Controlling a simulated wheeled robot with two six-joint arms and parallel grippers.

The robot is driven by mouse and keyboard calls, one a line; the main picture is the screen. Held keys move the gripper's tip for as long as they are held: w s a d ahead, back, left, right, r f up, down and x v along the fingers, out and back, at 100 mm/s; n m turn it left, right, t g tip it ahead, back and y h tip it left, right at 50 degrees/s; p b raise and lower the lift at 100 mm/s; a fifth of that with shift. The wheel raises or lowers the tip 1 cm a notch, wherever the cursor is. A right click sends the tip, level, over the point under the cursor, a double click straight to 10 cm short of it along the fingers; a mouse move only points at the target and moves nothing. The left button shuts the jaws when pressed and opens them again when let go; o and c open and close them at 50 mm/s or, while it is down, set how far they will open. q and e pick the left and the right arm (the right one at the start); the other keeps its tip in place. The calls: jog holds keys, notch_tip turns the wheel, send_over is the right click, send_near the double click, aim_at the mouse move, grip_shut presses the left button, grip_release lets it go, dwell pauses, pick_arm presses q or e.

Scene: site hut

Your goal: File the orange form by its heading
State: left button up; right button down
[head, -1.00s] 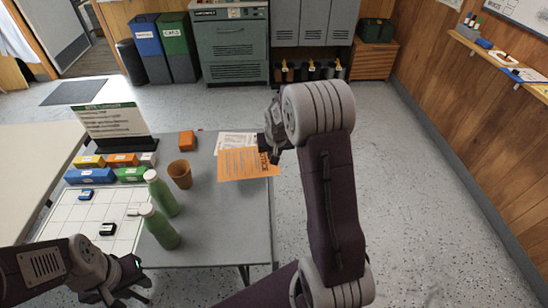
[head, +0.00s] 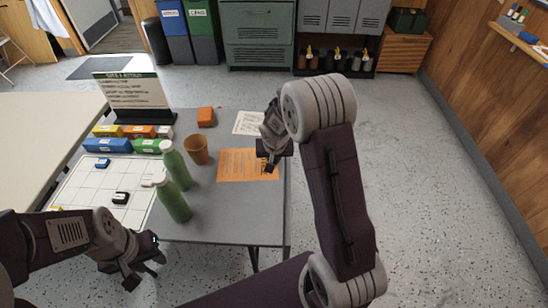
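The orange form (head: 238,166) shows print that is too small to read, so I cannot make out its heading. It is over the right part of the grey table (head: 225,220). My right gripper (head: 268,168) is at the form's right edge and seems shut on it. The fingers partly hide that edge, and I cannot tell how high the form is above the table. My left gripper (head: 144,274) is low at the table's front left, away from the form. Its fingers look apart and empty.
Green bottles (head: 173,200) and a brown cup (head: 196,150) stand left of the form. A white sheet (head: 249,122) lies behind it. A sign board (head: 134,93), coloured blocks (head: 106,146) and a white grid board (head: 95,190) are further left. The table's front right is clear.

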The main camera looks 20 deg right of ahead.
jog(key=c, duration=1.4)
grip_release()
jog(key=d+p+v, duration=0.1)
jog(key=p+v, duration=0.2)
jog(key=v, duration=0.5)
jog(key=s+a+n+g+y, duration=0.1)
jog(key=s+a+n+g, duration=0.15)
jog(key=s, duration=0.65)
jog(key=s+a+n+g+y, duration=0.15)
jog(key=s+a, duration=0.25)
jog(key=s, duration=0.6)
jog(key=shift+t+h, duration=0.35)
jog(key=shift+t, duration=0.15)
jog(key=r+p, duration=0.7)
jog(key=p, duration=0.1)
jog(key=shift+w+r, duration=0.25)
jog(key=shift+w, duration=0.05)
